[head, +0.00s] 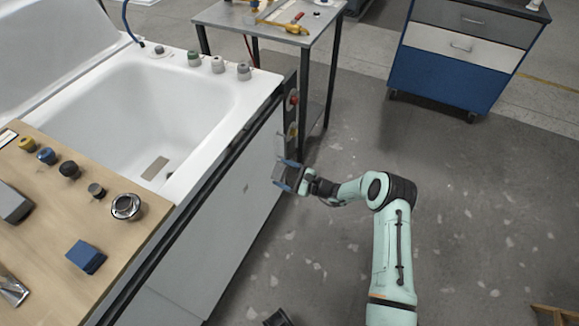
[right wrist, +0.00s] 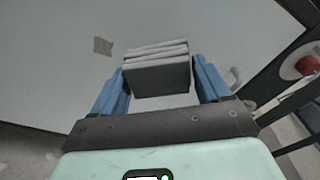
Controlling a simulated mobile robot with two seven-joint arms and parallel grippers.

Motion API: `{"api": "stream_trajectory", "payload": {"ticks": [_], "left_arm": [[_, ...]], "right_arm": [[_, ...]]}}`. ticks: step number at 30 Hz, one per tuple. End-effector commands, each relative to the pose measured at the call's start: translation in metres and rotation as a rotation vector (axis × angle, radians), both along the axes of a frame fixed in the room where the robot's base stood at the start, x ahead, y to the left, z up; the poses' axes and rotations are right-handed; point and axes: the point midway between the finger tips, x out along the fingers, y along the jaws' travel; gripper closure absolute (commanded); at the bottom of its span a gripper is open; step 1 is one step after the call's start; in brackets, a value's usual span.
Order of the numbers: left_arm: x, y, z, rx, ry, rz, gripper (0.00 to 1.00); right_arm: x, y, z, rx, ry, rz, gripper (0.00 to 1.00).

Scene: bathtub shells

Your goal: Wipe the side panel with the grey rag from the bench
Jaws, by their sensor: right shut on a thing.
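The white side panel (head: 215,240) runs along the front of the bathtub and fills much of the right wrist view (right wrist: 50,60). A small grey-brown patch (right wrist: 103,46) shows on it there. My right gripper (head: 286,176) is at the far end of the panel, below the knobs. Its blue fingers (right wrist: 161,84) are shut on the folded grey rag (right wrist: 157,72), which faces the panel. I cannot tell whether the rag touches the panel. My left gripper is not in view.
The wooden bench (head: 140,240) at left bears several knobs, a blue block (head: 86,257) and a metal ring (head: 126,206). Red knob (right wrist: 307,65) is close at the gripper's right.

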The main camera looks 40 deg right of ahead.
Motion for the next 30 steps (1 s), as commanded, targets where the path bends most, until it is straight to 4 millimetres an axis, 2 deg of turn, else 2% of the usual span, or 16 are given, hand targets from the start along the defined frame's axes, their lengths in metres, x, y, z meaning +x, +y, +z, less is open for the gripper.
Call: {"api": "stream_trajectory", "payload": {"ticks": [1,6,10,17,23,30], "left_arm": [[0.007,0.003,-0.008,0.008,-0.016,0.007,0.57],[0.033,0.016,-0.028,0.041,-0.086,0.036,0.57],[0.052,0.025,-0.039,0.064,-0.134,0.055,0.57],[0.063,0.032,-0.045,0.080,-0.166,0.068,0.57],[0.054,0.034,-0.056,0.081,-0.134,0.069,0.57],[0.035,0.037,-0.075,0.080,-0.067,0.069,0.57]], "right_arm": [[-0.002,0.014,-0.010,0.053,0.022,0.010,0.48],[-0.017,0.059,-0.037,0.283,0.127,0.016,0.48],[-0.030,0.084,-0.052,0.436,0.202,0.002,0.48],[-0.037,0.099,-0.059,0.536,0.250,-0.017,0.48],[-0.022,0.106,-0.059,0.537,0.249,-0.015,0.48],[0.000,0.114,-0.059,0.536,0.250,-0.016,0.48]]}}
